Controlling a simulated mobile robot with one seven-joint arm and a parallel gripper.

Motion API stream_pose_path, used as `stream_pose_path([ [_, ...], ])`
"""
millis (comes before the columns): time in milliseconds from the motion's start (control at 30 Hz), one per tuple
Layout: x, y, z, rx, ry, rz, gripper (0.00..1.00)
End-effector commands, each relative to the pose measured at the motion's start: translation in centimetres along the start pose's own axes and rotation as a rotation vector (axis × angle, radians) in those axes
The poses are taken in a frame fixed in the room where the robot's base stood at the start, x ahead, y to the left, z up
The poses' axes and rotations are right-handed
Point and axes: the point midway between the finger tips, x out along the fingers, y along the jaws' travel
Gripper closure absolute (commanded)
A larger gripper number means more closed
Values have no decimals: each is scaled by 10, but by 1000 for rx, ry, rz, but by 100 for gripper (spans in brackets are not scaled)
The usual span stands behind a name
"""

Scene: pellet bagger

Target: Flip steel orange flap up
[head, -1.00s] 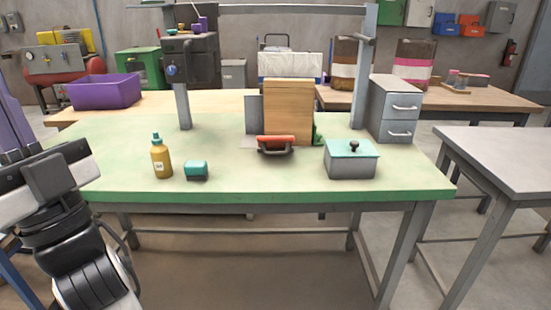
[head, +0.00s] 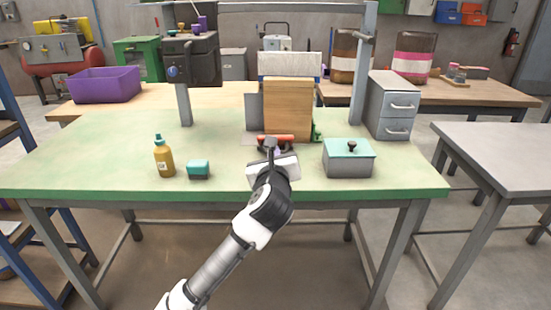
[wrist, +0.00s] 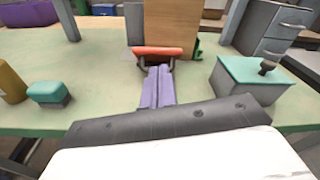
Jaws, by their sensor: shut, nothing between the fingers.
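The orange flap (head: 277,138) is at the foot of the upright wooden panel, low over the green table top; it also shows in the wrist view (wrist: 157,51). A dark curved handle or bracket hangs at its front edge. My gripper (head: 270,146) is shut and empty, in front of the flap. In the wrist view its closed fingers (wrist: 158,72) point at the middle of the flap's front, just below the orange edge. I cannot tell whether the fingertips touch it. In the head view my gripper hides part of the flap's front.
A wooden panel (head: 288,108) stands behind the flap. A grey box with a teal lid (head: 347,158) stands to the right. A yellow bottle (head: 164,158) and a small teal block (head: 199,169) stand to the left. A grey drawer unit (head: 392,105) is further right.

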Motion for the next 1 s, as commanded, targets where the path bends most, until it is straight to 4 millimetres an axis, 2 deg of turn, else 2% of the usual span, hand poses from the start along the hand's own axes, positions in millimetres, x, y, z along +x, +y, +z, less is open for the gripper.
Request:
stream_pose_path([
  [100,5,8,-34,153,91,48,100],
  [233,7,13,-53,239,143,72,100],
  [667,9,14,-58,256,154,75,100],
  [767,17,14,-59,255,155,75,100],
  [1000,58,18,-64,256,156,76,100],
])
